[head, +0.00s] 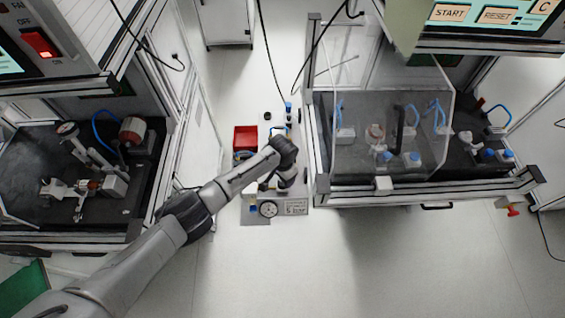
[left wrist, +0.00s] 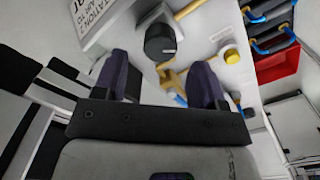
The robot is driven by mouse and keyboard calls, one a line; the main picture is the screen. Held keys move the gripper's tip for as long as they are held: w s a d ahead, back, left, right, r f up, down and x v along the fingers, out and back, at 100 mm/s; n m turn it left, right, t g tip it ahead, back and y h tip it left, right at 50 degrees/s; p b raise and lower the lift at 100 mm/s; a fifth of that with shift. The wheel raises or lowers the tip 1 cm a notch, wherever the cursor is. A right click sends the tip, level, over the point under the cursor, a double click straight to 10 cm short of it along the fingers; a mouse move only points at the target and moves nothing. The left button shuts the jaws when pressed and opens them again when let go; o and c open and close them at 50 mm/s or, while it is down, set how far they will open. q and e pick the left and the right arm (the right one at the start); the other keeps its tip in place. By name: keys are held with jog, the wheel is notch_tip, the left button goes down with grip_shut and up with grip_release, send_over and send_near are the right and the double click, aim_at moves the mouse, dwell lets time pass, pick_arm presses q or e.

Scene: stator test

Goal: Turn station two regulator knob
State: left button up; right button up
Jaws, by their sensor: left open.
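A round black knob (left wrist: 160,42) with a pale mark on its face shows in the left wrist view, mounted on a light panel (left wrist: 205,22) with brass-coloured fittings. My left gripper (left wrist: 161,80) is open, its two dark fingers apart on either side below the knob in the picture. The knob lies beyond the fingertips and I see no contact. My right gripper is not in view.
A red bin (head: 246,138) stands behind my arm; red also shows in the left wrist view (left wrist: 277,65). A clear-guarded machine (head: 385,135) stands right of the panel, another bench (head: 35,150) left. Black cables hang above.

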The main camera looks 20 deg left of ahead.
aim_at(282, 182)
pick_arm(q)
notch_tip(282, 182, up, 10)
jog(key=p, duration=0.1)
jog(key=shift+f+p, duration=0.25)
jog(key=shift+p, duration=0.05)
dwell(0.5)
